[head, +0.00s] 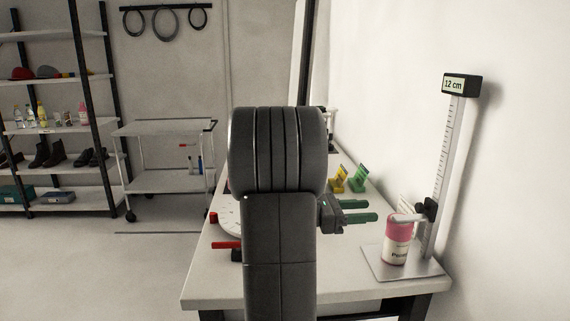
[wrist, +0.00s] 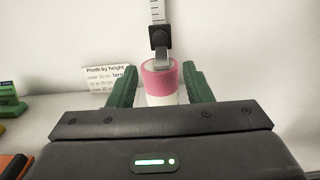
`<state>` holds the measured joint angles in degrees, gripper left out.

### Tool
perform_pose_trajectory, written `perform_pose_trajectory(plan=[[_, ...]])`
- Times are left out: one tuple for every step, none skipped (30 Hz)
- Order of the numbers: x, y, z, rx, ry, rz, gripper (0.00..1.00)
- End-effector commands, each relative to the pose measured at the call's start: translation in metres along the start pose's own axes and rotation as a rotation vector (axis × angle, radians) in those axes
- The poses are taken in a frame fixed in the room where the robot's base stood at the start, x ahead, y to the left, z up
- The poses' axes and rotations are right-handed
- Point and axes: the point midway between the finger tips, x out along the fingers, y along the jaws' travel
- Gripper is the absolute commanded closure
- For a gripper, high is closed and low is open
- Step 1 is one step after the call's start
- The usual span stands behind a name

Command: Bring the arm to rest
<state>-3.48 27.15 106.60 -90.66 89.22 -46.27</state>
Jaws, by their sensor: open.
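My gripper (head: 372,210) is open and empty above the table's right part, its two green fingers pointing right. My dark arm fills the middle of the head view and hides much of the table. A pink and white jar (head: 397,243) stands upright on the base plate of a height gauge (head: 440,165), to the right of the fingertips. The gauge's slider arm rests on or just above the jar, and its display reads "12 cm". In the wrist view the jar (wrist: 160,80) appears between the spread fingers (wrist: 160,75), beyond them, with no visible grip.
The white table (head: 215,285) carries a partly hidden round white turntable (head: 229,212), a red-handled item (head: 227,245), and yellow and green items (head: 347,180). A "Plinth by height" card (wrist: 108,75) stands near the wall. A cart (head: 165,180) and shelves (head: 50,130) stand at left.

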Motion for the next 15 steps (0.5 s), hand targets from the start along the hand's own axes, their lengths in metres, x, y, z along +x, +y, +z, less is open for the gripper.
perform_pose_trajectory(plan=[[0.009, -0.001, 0.0, 0.0, 0.0, -0.006, 0.55], [0.013, -0.001, 0.0, 0.0, 0.0, -0.005, 0.55], [0.019, -0.001, 0.0, 0.0, 0.0, -0.005, 0.55], [0.023, -0.001, 0.0, 0.0, 0.0, -0.005, 0.55], [0.028, -0.001, 0.0, 0.0, -0.001, -0.006, 0.55], [0.034, -0.001, 0.0, 0.0, 0.0, -0.004, 0.55], [0.039, -0.001, 0.0, 0.0, 0.0, -0.005, 0.55], [0.043, -0.001, 0.0, 0.0, -0.001, -0.006, 0.55], [0.05, -0.001, 0.0, 0.0, -0.001, -0.004, 0.55], [0.054, -0.001, 0.001, 0.0, -0.001, -0.005, 0.55], [0.059, -0.001, 0.001, 0.0, -0.001, -0.005, 0.55], [0.066, -0.001, 0.001, 0.0, -0.001, -0.005, 0.55], [0.07, -0.001, 0.001, 0.0, -0.001, -0.004, 0.55], [0.075, -0.002, 0.001, 0.0, -0.001, -0.006, 0.55], [0.082, -0.001, 0.001, 0.0, -0.001, -0.004, 0.55]])
